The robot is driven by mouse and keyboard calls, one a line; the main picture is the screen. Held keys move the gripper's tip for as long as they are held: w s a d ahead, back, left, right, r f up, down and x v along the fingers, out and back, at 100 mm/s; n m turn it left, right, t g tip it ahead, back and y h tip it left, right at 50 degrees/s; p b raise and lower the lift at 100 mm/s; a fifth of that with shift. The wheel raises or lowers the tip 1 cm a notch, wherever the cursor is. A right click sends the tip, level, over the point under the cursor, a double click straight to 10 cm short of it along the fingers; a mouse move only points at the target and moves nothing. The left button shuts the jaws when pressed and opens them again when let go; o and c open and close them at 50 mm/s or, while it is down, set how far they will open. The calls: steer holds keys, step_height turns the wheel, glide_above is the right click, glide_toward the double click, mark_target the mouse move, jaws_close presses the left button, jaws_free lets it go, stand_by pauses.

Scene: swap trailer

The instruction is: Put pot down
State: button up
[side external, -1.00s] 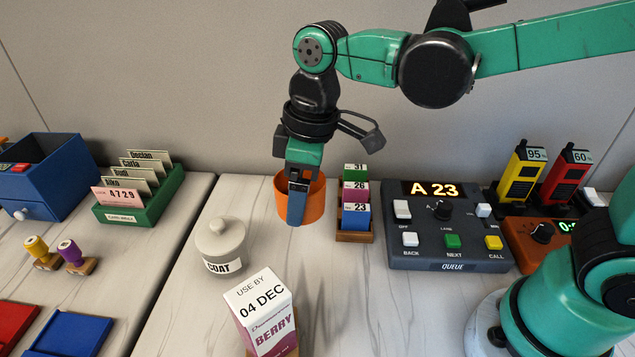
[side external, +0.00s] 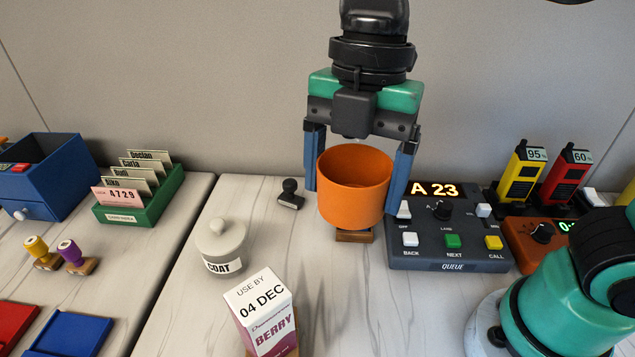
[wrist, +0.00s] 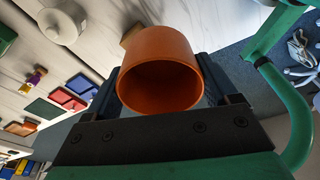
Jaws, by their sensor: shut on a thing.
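An orange pot (side external: 355,200) is held upright between the two blue fingers of my gripper (side external: 360,180) in the side view. My gripper is shut on it, one finger on each side. The pot hangs in front of the small wooden block stand and hides most of it; it appears raised above the table. In the wrist view the pot (wrist: 160,72) sits between the fingers, its dark empty inside facing the camera. A black stamp (side external: 290,194) stands on the table left of the pot.
A grey lidded COAT jar (side external: 221,247) and a BERRY carton (side external: 264,315) stand front left. A QUEUE console (side external: 448,240) is close on the right, with radios (side external: 540,175) beyond. The table (side external: 350,300) in front is clear. A seam divides the tables at left.

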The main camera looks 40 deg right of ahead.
steer(key=s+d+n+g+h, duration=0.1)
steer(key=s+n+h, duration=0.1)
steer(key=s+n, duration=0.8)
steer(key=f+n, duration=0.1)
steer(key=f, duration=0.5)
steer(key=w+f+n, duration=0.1)
steer(key=f, duration=0.6)
steer(key=w+f, duration=0.1)
steer(key=f, duration=0.6)
steer(key=shift+w+f+n, duration=0.15)
steer(key=shift+w+n, duration=0.1)
steer(key=shift+n, duration=0.15)
steer(key=o, duration=1.1)
